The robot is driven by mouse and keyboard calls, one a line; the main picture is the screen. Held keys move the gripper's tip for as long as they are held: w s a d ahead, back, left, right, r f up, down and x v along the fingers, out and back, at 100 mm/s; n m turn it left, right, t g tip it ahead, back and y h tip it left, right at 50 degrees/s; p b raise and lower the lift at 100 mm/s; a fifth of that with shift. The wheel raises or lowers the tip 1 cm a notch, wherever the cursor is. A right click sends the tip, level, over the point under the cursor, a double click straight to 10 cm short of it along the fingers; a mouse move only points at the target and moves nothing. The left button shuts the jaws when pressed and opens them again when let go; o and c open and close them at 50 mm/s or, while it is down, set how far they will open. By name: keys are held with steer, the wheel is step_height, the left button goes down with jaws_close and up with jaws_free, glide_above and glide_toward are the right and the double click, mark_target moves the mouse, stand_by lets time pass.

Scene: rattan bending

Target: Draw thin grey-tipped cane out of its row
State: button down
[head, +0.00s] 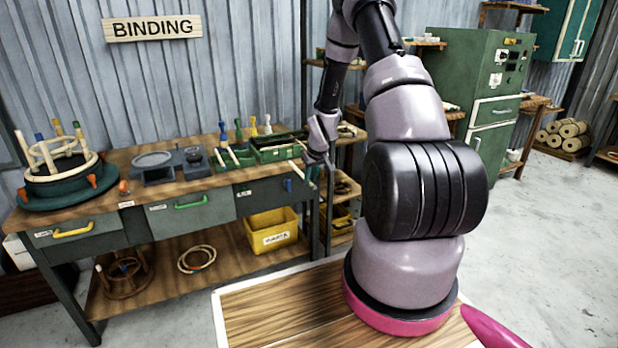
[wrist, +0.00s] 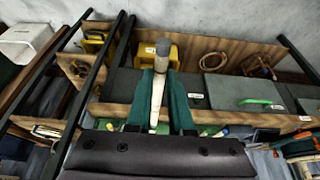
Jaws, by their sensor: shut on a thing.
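My gripper (wrist: 162,76) shows in the wrist view with its teal fingers shut on a thin pale cane with a grey tip (wrist: 163,48). The grey end points away from the palm, past the fingertips. In the head view my gripper (head: 317,160) is at the right end of the workbench, beside a dark green rack (head: 277,155).
The workbench (head: 130,168) carries a round green jig (head: 60,190) with pegs, grey tools and green trays with colour-tipped pieces. A yellow bin (head: 272,232) stands on the shelf below. Shelving stands right of the bench, close to my gripper. The floor at right is clear.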

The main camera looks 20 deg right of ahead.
steer(key=s+d, duration=0.1)
steer(key=s, duration=1.9)
steer(key=shift+s+d, duration=0.15)
stand_by(0.5)
stand_by(0.4)
